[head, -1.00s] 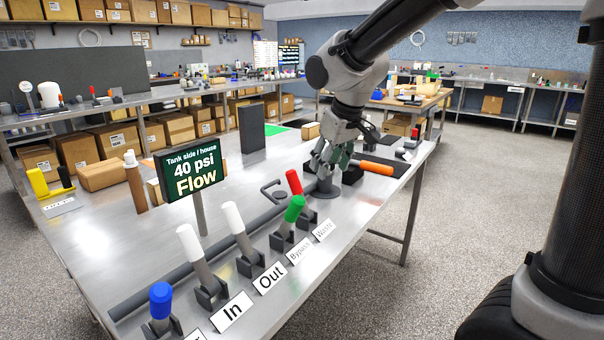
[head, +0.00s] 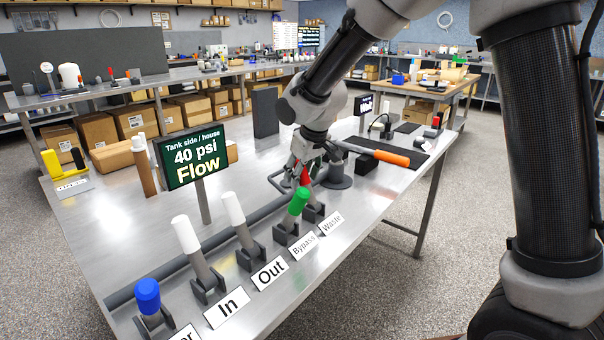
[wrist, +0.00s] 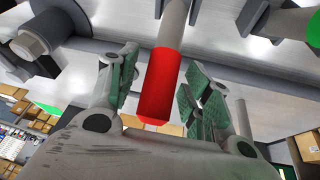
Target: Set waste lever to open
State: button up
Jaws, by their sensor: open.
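The waste lever has a red grip (head: 305,177) and stands in a dark bracket (head: 314,212) behind the Waste label (head: 332,222). My gripper (head: 303,170) is at the red grip, partly hiding it in the head view. In the wrist view the red grip (wrist: 161,85) lies between the two open fingers of my gripper (wrist: 158,88). Gaps show on both sides, so the fingers look apart from it. The lever's grey shaft (wrist: 175,22) runs up out of the wrist picture.
The green-topped bypass lever (head: 299,202) stands close on the left. White-topped levers (head: 233,208) and a blue-topped one (head: 147,297) follow along the pipe. A sign (head: 193,158) reads "40 psi Flow". An orange-handled tool (head: 385,157) lies to the right of the gripper.

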grip_shut()
